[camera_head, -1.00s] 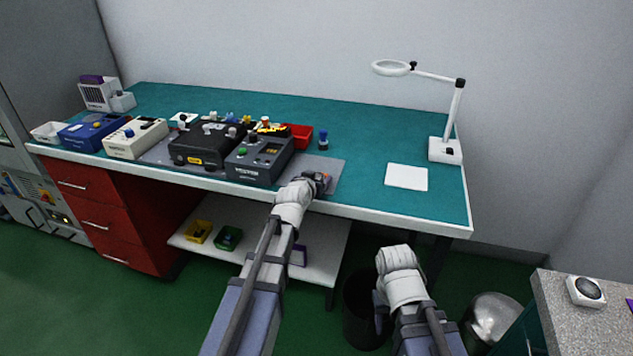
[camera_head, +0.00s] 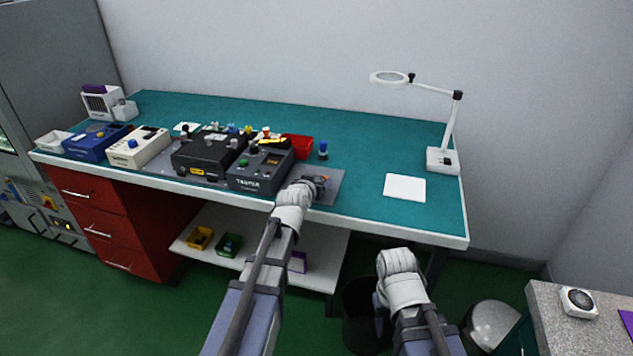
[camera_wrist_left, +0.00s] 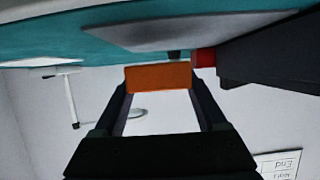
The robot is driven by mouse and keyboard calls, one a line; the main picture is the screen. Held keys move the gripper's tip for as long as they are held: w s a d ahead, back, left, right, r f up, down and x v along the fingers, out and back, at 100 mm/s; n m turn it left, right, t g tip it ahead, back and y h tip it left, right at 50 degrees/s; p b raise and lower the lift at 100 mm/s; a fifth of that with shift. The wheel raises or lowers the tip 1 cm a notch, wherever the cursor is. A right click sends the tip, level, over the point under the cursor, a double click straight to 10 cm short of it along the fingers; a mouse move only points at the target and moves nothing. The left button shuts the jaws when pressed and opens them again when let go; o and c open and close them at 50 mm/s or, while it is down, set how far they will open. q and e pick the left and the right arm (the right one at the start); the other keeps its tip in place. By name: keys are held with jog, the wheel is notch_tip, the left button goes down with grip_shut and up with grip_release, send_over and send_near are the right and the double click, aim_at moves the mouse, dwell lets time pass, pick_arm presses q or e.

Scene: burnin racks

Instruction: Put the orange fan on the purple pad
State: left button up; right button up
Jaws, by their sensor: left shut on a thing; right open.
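My left gripper (camera_head: 318,184) is over the right end of the grey mat on the bench, just right of the dark grey tester. In the left wrist view its two dark fingers (camera_wrist_left: 160,95) are shut on an orange block-like thing (camera_wrist_left: 158,76), likely the orange fan. In the head view the gripper mostly hides it; only a small orange spot (camera_head: 325,178) shows. A purple pad (camera_head: 627,322) shows in part at the right edge, on the speckled grey counter. My right gripper (camera_head: 383,318) is low, in front of the bench; its fingers are hard to make out.
The tester (camera_head: 260,168) and other boxes line the bench front to the left. A white sheet (camera_head: 405,188) and a magnifier lamp (camera_head: 441,158) are on the right. The speckled counter (camera_head: 555,325) carries a round-dial device (camera_head: 578,302). A dark bin (camera_head: 362,310) stands below.

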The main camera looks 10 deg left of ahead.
aim_at(317, 180)
pick_arm(q)
notch_tip(317, 180, up, 10)
jog(key=p, duration=0.8)
jog(key=shift+f+p, duration=0.1)
jog(key=shift+p, duration=0.25)
jog(key=shift+f, duration=0.1)
